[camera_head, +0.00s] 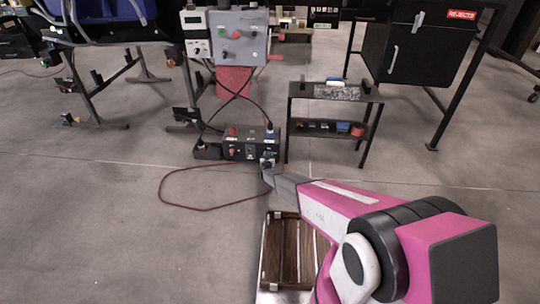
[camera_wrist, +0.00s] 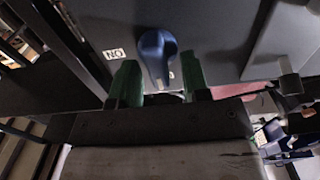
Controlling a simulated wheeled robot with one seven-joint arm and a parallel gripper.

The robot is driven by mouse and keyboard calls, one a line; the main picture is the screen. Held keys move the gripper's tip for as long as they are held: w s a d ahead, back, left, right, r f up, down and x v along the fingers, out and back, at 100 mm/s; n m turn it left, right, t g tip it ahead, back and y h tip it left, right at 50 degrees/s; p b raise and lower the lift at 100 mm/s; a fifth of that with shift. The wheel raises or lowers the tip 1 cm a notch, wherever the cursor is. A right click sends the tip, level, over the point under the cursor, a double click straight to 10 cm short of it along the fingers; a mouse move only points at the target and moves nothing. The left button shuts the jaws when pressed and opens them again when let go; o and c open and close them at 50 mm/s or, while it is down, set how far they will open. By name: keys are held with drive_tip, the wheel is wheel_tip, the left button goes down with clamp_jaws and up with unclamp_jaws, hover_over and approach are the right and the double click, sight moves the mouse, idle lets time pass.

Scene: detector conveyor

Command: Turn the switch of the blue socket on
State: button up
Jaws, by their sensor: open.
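The dark socket box (camera_head: 250,145) stands on the floor, with a red socket (camera_head: 232,132) and a blue socket (camera_head: 269,129) on top. In the wrist view, the blue switch (camera_wrist: 156,50) sits on the box's dark face, its narrow end pointing toward my gripper. An "ON" label (camera_wrist: 114,54) is left of it. My gripper (camera_head: 267,167) is at the box's front right in the head view. In the wrist view, my gripper (camera_wrist: 160,72) is open, with one green finger on each side of the switch's narrow end. Whether they touch it I cannot tell.
A grey control box (camera_head: 239,36) stands behind the socket box. A small black shelf (camera_head: 333,94) is close on the right, and the black rejects cabinet (camera_head: 425,45) is behind it. A red cable (camera_head: 165,190) loops over the floor.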

drive_tip(key=shift+c, duration=0.3)
clamp_jaws()
drive_tip(key=m, duration=0.4)
drive_tip(key=shift+d, duration=0.25)
drive_tip(key=m, duration=0.5)
drive_tip(key=shift+d+f, duration=0.2)
drive_tip(key=shift+d, duration=0.05)
drive_tip(key=shift+d+f+m, duration=0.1)
drive_tip(key=shift+f+m, duration=0.05)
drive_tip(key=shift+m, duration=1.35)
drive_tip(key=shift+f+m, duration=0.15)
drive_tip(key=shift+m, duration=1.35)
drive_tip(key=shift+d+f+m, duration=0.1)
drive_tip(key=shift+f+m, duration=0.05)
drive_tip(key=shift+m, duration=1.35)
